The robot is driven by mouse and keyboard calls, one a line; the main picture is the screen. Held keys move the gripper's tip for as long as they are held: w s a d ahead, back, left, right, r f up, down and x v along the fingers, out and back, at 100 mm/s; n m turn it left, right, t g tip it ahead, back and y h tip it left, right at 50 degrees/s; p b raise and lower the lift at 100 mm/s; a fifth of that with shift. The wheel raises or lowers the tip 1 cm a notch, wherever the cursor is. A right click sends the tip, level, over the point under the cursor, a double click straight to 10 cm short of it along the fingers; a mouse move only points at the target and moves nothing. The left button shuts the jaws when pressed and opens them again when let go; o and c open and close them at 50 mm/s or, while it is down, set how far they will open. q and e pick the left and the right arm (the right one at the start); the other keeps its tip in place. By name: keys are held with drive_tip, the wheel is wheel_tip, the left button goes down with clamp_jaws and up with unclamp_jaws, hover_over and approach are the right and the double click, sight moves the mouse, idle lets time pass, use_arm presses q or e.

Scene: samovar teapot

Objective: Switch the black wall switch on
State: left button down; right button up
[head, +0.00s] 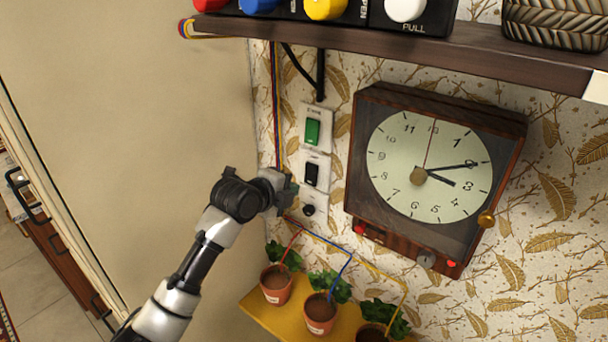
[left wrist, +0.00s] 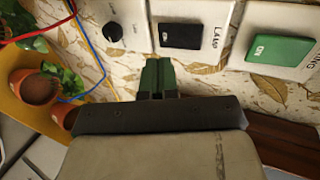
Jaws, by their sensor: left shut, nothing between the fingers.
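The black wall switch (head: 312,174) is a small rocker on a white plate, between a green switch above and a round black knob below. In the left wrist view the black switch (left wrist: 180,36) lies just beyond the fingertips, with the word LAMP on its plate. My left gripper (head: 291,190) is shut and empty, close to the plate at its lower left. Its closed green fingers (left wrist: 157,75) point toward the switch's near edge in the left wrist view. I cannot tell whether they touch it. My right gripper is not in view.
The green switch (head: 312,132) is marked ON. The black knob (head: 308,210) sits just below. A wall clock (head: 430,170) hangs to the right. Potted plants stand on a yellow shelf (head: 262,316) below, with coloured wires above them. A brown shelf (head: 400,48) runs overhead.

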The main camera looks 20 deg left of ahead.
sight(310, 179)
use_arm(q)
drive_tip(key=w, duration=0.1)
drive_tip(key=w+d+p, duration=0.1)
drive_tip(key=w+p, duration=0.1)
drive_tip(key=shift+w+d+f, duration=0.2)
drive_tip(key=shift+w+f, duration=0.05)
drive_tip(key=shift+w, duration=0.05)
drive_tip(key=shift+x, duration=0.9)
drive_tip(key=shift+w+f, duration=0.15)
drive_tip(key=shift+w, duration=0.05)
drive_tip(key=shift+s+r, duration=0.2)
drive_tip(key=shift+r, duration=0.05)
drive_tip(key=shift+w+r, duration=0.1)
